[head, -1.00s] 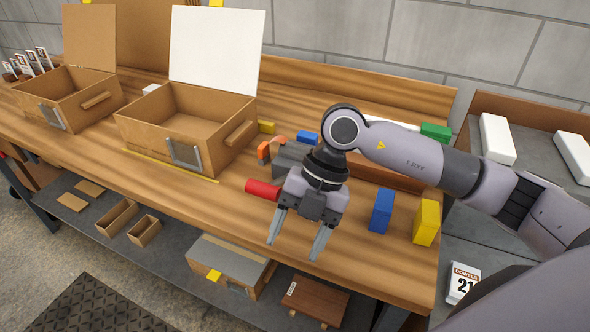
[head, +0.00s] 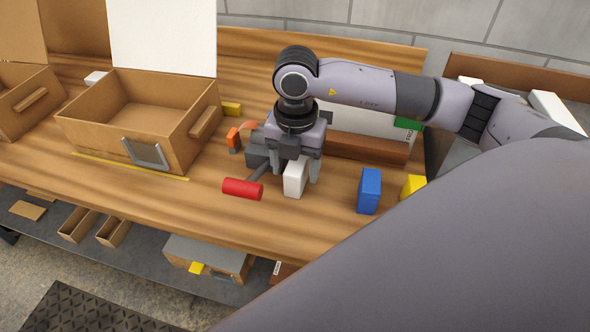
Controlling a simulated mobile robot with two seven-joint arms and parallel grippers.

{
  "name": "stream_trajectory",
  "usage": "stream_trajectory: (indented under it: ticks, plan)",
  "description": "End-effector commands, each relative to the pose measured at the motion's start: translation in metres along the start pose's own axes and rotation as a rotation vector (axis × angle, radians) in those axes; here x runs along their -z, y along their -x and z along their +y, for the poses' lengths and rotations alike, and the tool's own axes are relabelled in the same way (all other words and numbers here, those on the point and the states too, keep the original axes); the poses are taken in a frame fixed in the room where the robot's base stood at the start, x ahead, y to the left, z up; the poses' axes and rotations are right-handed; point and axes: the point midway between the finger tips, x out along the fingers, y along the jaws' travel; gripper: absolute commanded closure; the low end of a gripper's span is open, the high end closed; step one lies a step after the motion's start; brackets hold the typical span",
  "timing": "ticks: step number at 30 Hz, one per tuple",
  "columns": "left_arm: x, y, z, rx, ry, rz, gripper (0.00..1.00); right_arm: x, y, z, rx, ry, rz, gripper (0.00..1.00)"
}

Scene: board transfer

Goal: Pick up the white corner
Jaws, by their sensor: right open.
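A small white block (head: 295,178), which I take to be the white corner, stands upright on the wooden workbench (head: 225,225). My right gripper (head: 287,176) is right over it, pointing down, with its fingers apart. In the picture one finger shows left of the white block and the other right of it. The block's top is partly hidden by the gripper, and I cannot tell whether a finger touches it. My left gripper is not in view.
A red cylinder (head: 243,189) lies just left of the gripper. A blue block (head: 369,191) and a yellow block (head: 413,186) stand to the right. An open cardboard box (head: 140,130) with a raised white lid is at left. A grey object (head: 258,155) is close behind.

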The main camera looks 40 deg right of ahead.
Motion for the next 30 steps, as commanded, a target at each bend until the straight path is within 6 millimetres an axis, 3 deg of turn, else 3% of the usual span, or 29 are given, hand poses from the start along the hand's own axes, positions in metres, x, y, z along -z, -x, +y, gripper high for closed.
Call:
stream_trajectory:
  ticks: [6, 14, 19, 30]
  plan:
    - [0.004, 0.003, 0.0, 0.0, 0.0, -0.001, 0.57, 0.0, -0.026, -0.002, 0.001, 0.0, 0.001, 0.35]
    - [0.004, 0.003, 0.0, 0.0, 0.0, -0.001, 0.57, 0.0, -0.029, -0.002, 0.0, 0.0, 0.0, 0.35]
    - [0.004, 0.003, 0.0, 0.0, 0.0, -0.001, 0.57, 0.0, -0.029, -0.001, -0.001, 0.0, 0.0, 0.89]
    - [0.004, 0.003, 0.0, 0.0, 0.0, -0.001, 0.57, -0.001, -0.026, -0.001, -0.002, 0.0, 0.0, 0.9]
